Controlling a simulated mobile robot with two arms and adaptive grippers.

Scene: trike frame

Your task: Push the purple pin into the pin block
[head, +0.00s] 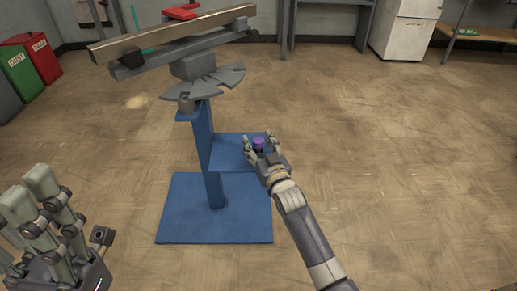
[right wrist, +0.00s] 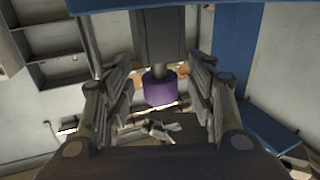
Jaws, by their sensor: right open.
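The purple pin (right wrist: 160,88) shows in the right wrist view as a purple head on a short grey shaft. The shaft runs up to a dark grey block (right wrist: 158,35), which looks like the pin block; how deep it sits is unclear. In the head view the purple head (head: 258,144) shows at my right gripper (head: 259,141), in front of the blue shelf. My right gripper is open, its fingers on either side of the purple head with gaps. My left gripper (head: 30,193) is at the lower left, away from the stand; whether it is open is unclear.
The blue stand (head: 214,225) carries a grey slotted plate (head: 215,85) and a long bar (head: 175,35) at its top. Red (head: 42,60) and green (head: 19,72) bins stand at the left. The floor to the right is clear.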

